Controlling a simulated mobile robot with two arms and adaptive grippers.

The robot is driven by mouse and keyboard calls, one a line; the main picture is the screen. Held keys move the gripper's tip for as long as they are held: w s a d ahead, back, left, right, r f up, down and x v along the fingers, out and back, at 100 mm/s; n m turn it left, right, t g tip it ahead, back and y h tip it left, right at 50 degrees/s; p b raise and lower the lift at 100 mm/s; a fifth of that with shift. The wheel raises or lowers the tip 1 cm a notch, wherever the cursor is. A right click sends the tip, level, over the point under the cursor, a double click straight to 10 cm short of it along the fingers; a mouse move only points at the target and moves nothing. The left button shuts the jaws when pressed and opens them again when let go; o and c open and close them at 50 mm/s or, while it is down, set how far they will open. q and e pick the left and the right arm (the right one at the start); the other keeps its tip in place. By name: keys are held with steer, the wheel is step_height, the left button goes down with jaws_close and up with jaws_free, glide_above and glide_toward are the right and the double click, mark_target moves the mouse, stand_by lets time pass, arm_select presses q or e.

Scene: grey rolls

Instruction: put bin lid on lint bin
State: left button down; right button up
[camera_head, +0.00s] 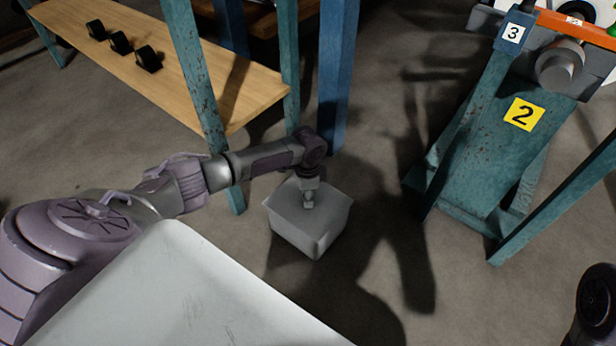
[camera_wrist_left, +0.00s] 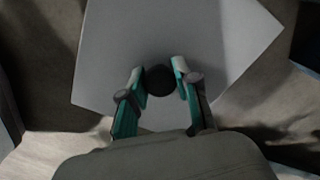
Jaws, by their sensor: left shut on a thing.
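The lint bin (camera_head: 293,234) is a grey box on the floor below the end of the wooden shelf. The bin lid (camera_head: 329,208) is a light grey square at the bin's top. In the left wrist view the lid (camera_wrist_left: 225,35) fills the upper middle, with a dark round knob (camera_wrist_left: 159,80) between the fingers. My left gripper (camera_head: 308,201) points down over the middle of the lid and is shut on its knob; it also shows in the left wrist view (camera_wrist_left: 160,86). I cannot tell whether the lid rests on the rim or hangs just above it. My right gripper is out of view.
A wooden shelf (camera_head: 130,45) with several black rolls (camera_head: 120,42) and teal posts stands at the upper left. A blue post (camera_head: 337,75) rises just behind the bin. A teal stand marked 2 (camera_head: 500,135) is at the right. Bare floor lies between.

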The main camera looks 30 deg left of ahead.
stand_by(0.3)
arm_select(q)
steer(key=c, duration=0.8)
jaws_free()
steer(key=shift+o, duration=0.2)
step_height(320, 180, up, 12)
